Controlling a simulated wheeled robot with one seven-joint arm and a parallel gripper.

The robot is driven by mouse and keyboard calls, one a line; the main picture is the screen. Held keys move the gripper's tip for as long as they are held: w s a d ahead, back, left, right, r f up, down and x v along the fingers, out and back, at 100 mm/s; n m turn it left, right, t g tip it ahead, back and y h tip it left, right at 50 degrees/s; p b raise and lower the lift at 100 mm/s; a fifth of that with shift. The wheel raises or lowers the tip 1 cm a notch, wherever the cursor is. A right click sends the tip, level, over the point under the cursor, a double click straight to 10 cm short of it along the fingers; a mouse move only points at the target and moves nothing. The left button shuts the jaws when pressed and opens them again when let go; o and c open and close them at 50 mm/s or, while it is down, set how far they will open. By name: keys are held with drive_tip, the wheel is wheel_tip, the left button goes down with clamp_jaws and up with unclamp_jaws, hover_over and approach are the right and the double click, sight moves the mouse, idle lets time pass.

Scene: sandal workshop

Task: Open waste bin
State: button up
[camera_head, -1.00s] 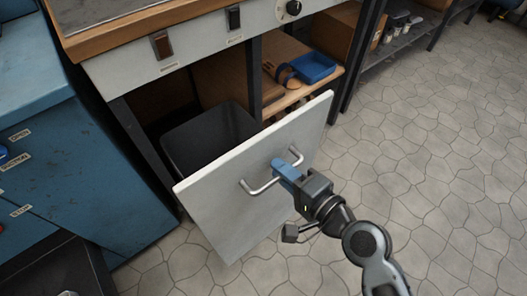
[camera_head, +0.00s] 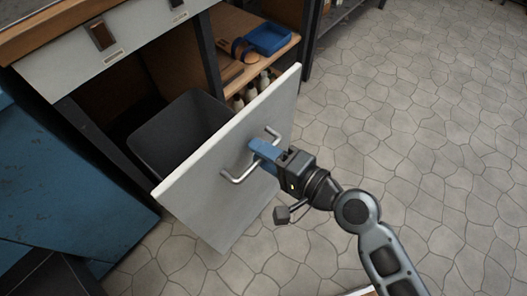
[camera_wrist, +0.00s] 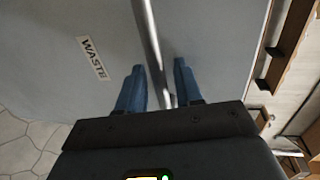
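The waste bin front (camera_head: 225,165) is a pale grey panel, pulled out from the cabinet and tilted in the picture. A dark bin (camera_head: 180,130) stands behind it, its open top showing. A metal bar handle (camera_head: 238,178) is on the panel. My gripper (camera_head: 262,152) is at the handle. In the wrist view, its two blue fingers (camera_wrist: 158,88) stand on either side of the handle bar (camera_wrist: 150,45), with small gaps visible, so it looks open around the bar. A "WASTE" label (camera_wrist: 93,58) shows on the panel there.
A blue tray (camera_head: 268,39) and a brown sandal lie on the wooden shelf (camera_head: 235,75). Several bottles (camera_head: 252,92) stand below it. A blue cabinet (camera_head: 70,190) is at the left. The stone-patterned floor (camera_head: 420,110) at the right is clear.

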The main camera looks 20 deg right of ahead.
drive_tip(key=v, duration=0.7)
drive_tip(key=shift+s+d+r, duration=0.15)
drive_tip(key=shift+s+d, duration=0.1)
drive_tip(key=shift+s, duration=0.05)
idle(0.3)
